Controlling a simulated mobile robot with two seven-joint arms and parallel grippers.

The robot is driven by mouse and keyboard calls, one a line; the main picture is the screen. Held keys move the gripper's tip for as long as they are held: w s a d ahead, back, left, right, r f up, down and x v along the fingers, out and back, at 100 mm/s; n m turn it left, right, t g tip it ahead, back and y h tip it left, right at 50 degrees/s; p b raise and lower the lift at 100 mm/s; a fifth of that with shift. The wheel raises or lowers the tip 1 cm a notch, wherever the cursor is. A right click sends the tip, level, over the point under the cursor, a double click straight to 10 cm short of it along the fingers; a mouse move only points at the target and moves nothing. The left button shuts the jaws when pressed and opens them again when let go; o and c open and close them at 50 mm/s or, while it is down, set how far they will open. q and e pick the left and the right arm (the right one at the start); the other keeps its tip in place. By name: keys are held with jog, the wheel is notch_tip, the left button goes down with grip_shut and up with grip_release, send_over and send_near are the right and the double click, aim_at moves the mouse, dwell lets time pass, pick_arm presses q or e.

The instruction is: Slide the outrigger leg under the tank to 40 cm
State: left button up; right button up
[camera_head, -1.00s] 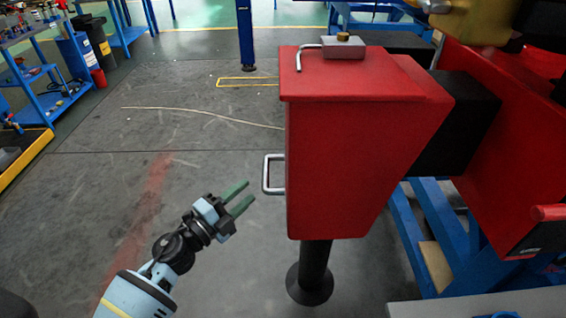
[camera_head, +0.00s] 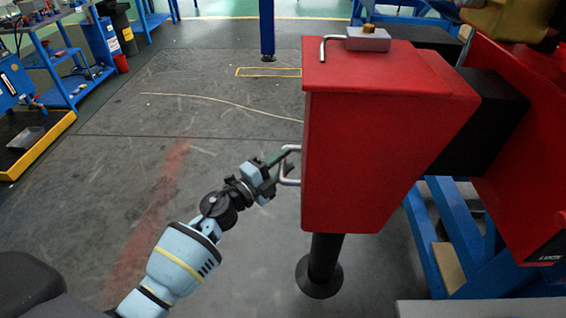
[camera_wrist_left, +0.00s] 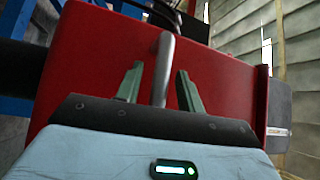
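The outrigger leg is a red tapered box (camera_head: 375,150) on a black post with a round foot (camera_head: 320,278), right of centre in the head view. A metal handle (camera_head: 290,182) sticks out of its left side. The handle also shows as a grey bar (camera_wrist_left: 163,70) in the left wrist view. My left gripper (camera_head: 282,157) is at the handle. Its green fingers (camera_wrist_left: 159,88) stand open, one on each side of the bar, with gaps visible. A black beam (camera_head: 485,122) joins the box to the red body (camera_head: 525,150) at the right, likely the tank. My right gripper is out of view.
A blue stand (camera_head: 455,225) is under the red body at right. A metal block with a bent rod (camera_head: 368,40) sits on top of the leg. Blue shelving (camera_head: 65,75) stands far left. The grey floor left of the leg is clear.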

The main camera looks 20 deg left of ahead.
pick_arm(q)
jog(key=shift+w, duration=0.1)
grip_shut()
jog(key=shift+a, duration=0.1)
dwell(0.3)
